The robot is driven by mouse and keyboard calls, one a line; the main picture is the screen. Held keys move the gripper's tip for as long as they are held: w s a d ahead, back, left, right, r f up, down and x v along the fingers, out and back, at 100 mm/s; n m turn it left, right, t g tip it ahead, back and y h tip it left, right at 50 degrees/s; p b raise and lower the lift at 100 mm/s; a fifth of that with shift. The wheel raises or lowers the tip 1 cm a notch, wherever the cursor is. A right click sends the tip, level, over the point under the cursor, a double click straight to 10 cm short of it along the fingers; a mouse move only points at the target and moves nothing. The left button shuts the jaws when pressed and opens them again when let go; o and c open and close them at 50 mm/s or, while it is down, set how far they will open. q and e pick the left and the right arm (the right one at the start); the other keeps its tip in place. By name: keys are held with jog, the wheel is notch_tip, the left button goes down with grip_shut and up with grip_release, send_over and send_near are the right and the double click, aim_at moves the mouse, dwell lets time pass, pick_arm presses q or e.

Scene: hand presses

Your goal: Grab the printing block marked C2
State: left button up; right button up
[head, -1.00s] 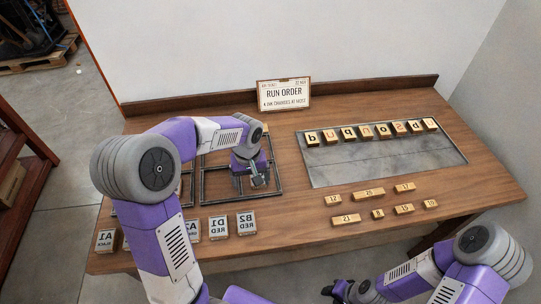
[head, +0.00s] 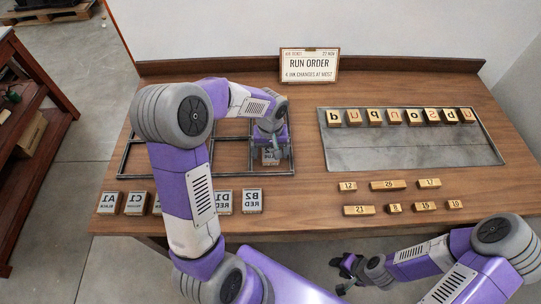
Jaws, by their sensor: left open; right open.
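My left gripper (head: 268,142) is open above the right part of the dark metal frame (head: 232,174). A pale block (head: 270,157) stands in that frame just below its fingers. Its label seems to end in 2, but the letter is partly covered, so I cannot tell whether it is C2. In the front row I read A1 (head: 108,202), C1 (head: 136,202), D1 (head: 225,200) and B2 (head: 252,200). My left arm hides the middle of this row. No block plainly reads C2. My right gripper (head: 346,268) is open and empty, low before the table.
A grey tray (head: 400,158) with several letter blocks (head: 400,117) lies on the right. Several small numbered wooden blocks (head: 388,185) lie in front of it. A run order sign (head: 309,65) stands at the back. The table (head: 302,210) is clear between the rows.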

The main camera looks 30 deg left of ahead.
pick_arm(q)
jog(key=shift+r, duration=0.1)
jog(key=c, duration=1.2)
